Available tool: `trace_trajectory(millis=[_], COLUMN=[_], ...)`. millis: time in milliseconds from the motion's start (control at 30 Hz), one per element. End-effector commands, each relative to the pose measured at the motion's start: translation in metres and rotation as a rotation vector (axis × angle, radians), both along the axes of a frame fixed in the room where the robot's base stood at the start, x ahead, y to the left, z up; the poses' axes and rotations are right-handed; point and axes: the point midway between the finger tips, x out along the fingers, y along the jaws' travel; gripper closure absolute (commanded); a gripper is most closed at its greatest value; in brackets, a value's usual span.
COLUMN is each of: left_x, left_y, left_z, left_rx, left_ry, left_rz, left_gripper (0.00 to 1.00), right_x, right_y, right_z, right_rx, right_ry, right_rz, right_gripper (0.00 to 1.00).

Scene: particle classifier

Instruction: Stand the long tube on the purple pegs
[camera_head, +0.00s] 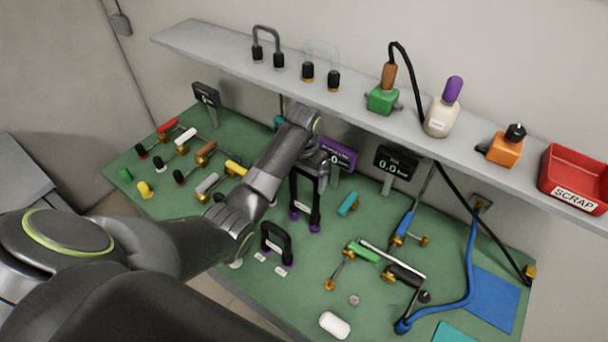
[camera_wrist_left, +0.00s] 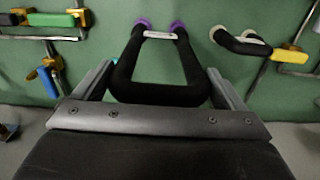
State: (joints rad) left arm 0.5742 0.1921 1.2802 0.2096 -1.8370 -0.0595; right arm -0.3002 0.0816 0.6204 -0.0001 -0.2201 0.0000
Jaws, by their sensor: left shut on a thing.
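The long tube (camera_head: 294,187) is a black U shape, held upright with its bend up and its two legs down. My left gripper (camera_head: 311,168) is shut on the bend, and the wrist view shows its fingers (camera_wrist_left: 160,98) on either side of the tube (camera_wrist_left: 124,65). The purple pegs (camera_head: 314,227) are at the lower ends of the legs. They also show in the wrist view (camera_wrist_left: 178,24), in line with the leg ends. I cannot tell if the legs are fully seated. My right gripper is not in view.
A shorter black U tube (camera_head: 274,232) stands just in front. A purple-framed display (camera_head: 338,154) stands behind, below the grey shelf (camera_head: 360,108). A teal part (camera_head: 348,204) and a green-handled valve (camera_head: 364,251) lie to the right. Several coloured valves stand left.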

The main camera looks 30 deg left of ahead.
Motion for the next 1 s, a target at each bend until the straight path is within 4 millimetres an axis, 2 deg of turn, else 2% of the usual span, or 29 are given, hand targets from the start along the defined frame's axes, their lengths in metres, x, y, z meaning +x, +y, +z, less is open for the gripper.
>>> trace_trajectory(millis=[1000], left_x=[0.0], left_y=[0.0], left_z=[-0.026], left_rx=[0.0], left_ry=[0.001], left_rz=[0.0], left_gripper=[0.49], right_x=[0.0], right_y=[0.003], right_z=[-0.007], right_rx=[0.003], right_ry=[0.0], right_rz=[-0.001], right_gripper=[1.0])
